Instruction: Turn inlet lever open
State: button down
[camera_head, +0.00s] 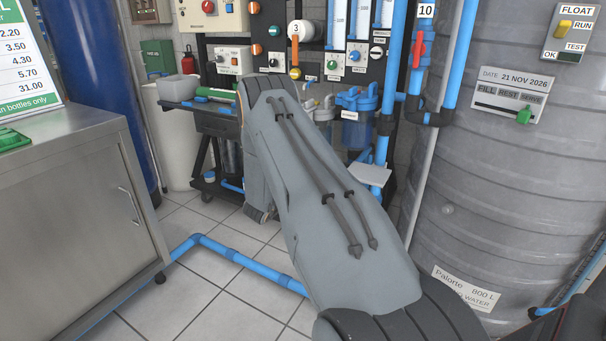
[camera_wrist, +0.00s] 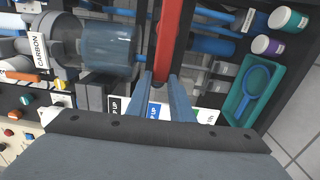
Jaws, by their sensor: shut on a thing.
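My gripper (camera_wrist: 162,80) is at the lower middle of the wrist view. Its two fingers are closed on the end of a long red bar (camera_wrist: 168,38), which looks like a lever handle. The bar runs from the fingertips up to the top edge of the view. Its pivot is not visible, and I cannot read a label naming it as the inlet lever. In the head view my arm hides the gripper and whatever it holds.
The rack has an orange lever tagged 3 (camera_head: 295,52). A red valve handle (camera_head: 418,47) sits below tag 10. The grey tank (camera_head: 500,190) stands right, and a steel counter (camera_head: 80,200) left. A blue floor pipe (camera_head: 250,265) crosses between. The wrist view shows a teal tray (camera_wrist: 257,88).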

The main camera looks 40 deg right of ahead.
jog(key=shift+f, duration=0.1)
jog(key=c, duration=1.6)
grip_release()
jog(key=shift+o, duration=0.2)
jog(key=shift+a, duration=0.1)
jog(key=v, duration=0.7)
jog(key=shift+s+a+p, duration=0.15)
jog(key=shift+a+p, duration=0.1)
jog(key=shift+p, duration=0.2)
